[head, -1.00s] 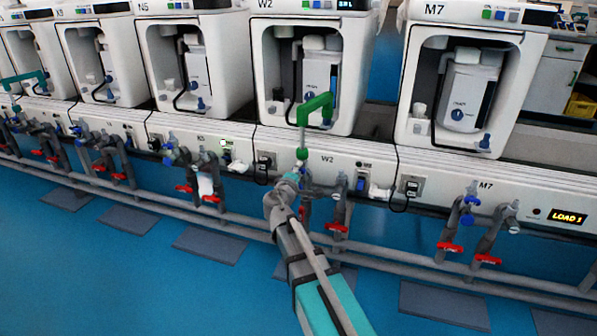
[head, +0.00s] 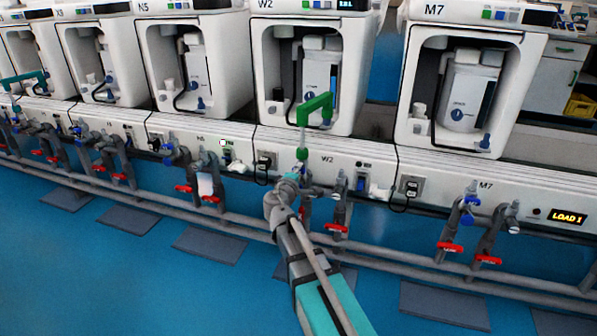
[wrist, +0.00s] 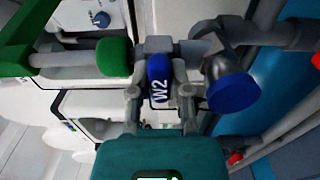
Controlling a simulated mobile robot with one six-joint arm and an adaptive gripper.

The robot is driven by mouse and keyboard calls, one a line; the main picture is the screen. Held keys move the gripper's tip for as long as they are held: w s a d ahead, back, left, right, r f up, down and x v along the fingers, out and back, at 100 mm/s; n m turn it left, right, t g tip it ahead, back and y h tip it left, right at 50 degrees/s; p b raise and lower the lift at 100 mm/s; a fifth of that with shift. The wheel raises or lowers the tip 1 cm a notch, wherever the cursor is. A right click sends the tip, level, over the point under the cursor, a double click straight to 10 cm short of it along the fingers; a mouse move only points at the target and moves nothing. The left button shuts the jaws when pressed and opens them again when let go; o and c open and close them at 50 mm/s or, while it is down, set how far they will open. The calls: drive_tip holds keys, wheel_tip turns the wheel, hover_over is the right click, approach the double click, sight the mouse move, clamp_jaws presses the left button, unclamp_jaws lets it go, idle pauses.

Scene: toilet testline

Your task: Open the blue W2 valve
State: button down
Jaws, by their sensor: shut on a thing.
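The blue W2 valve handle (wrist: 157,80) is in the middle of the wrist view, with white W2 lettering on it. The two grey fingers of my gripper (wrist: 156,92) are shut on it, one on each side. In the head view my gripper (head: 291,181) is at the pipework below the W2 machine (head: 263,70), in front of the W2 panel (head: 338,159). The handle is mostly hidden there by my arm and the fittings, and its exact turn is hard to tell.
A green bent pipe (head: 315,106) rises just above my gripper. In the wrist view its green end (wrist: 113,57) is left of the handle, and a blue round knob (wrist: 235,92) is close on the right. Red-handled valves (head: 335,228) are below. Blue floor (head: 130,270) is open in front.

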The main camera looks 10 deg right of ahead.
drive_tip(key=n, duration=0.4)
drive_tip(key=shift+n, duration=0.3)
drive_tip(key=n, duration=0.4)
drive_tip(key=shift+n, duration=0.3)
drive_tip(key=n, duration=0.4)
drive_tip(key=shift+n, duration=2.2)
drive_tip(key=c, duration=0.8)
unclamp_jaws()
drive_tip(key=shift+c, duration=0.2)
